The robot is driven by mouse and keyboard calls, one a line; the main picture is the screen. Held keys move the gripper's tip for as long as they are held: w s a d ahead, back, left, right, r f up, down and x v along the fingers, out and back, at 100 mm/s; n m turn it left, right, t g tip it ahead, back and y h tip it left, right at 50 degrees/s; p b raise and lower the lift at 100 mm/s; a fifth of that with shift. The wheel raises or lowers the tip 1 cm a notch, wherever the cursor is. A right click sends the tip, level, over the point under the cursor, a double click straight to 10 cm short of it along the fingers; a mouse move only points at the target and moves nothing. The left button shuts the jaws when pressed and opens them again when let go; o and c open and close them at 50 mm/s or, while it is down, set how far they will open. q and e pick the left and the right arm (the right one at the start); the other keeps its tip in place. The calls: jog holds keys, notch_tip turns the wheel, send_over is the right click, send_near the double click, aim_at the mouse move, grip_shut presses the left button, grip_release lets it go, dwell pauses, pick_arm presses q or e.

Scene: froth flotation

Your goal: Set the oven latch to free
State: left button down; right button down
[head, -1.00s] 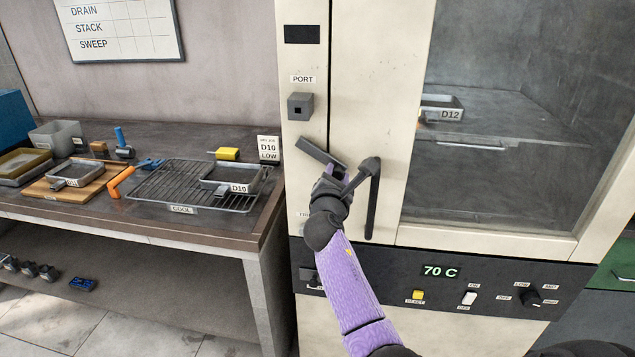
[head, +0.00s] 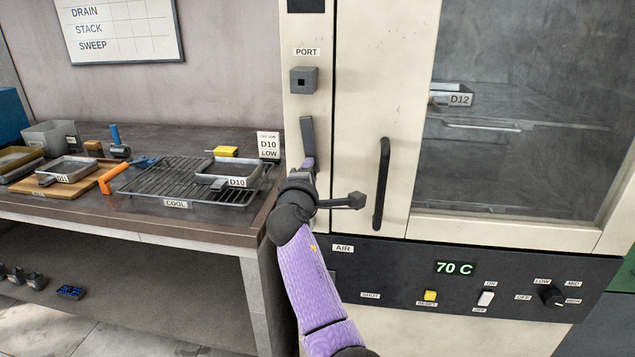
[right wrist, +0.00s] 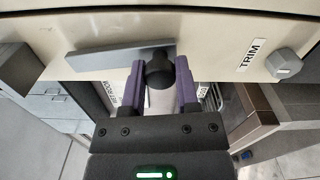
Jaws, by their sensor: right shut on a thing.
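The oven latch (head: 307,137) is a grey bar on the pale front of the oven, below the PORT block and left of the door handle. It stands nearly upright in the head view. In the right wrist view the latch bar (right wrist: 112,58) runs to the left from a dark round hub (right wrist: 158,68). My right gripper (head: 304,172) is at the latch's lower end; in the wrist view its purple fingers (right wrist: 160,80) lie on both sides of the hub, shut on it. The latch's position markings are not visible. My left gripper is not in view.
The black door handle (head: 381,183) is close right of my gripper. A control panel (head: 390,270) reading 70 C lies below. In the wrist view a TRIM knob (right wrist: 284,65) is at the right. A bench (head: 110,225) with a cooling rack (head: 150,187) and trays stands left.

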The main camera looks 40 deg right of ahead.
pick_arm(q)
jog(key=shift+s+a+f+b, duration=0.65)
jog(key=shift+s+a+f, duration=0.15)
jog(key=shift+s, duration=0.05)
pick_arm(e)
jog(key=shift+w+a+f+m, duration=0.15)
jog(key=shift+w+a+m, duration=0.3)
jog(key=shift+m, duration=0.45)
jog(key=shift+c, duration=1.8)
grip_release()
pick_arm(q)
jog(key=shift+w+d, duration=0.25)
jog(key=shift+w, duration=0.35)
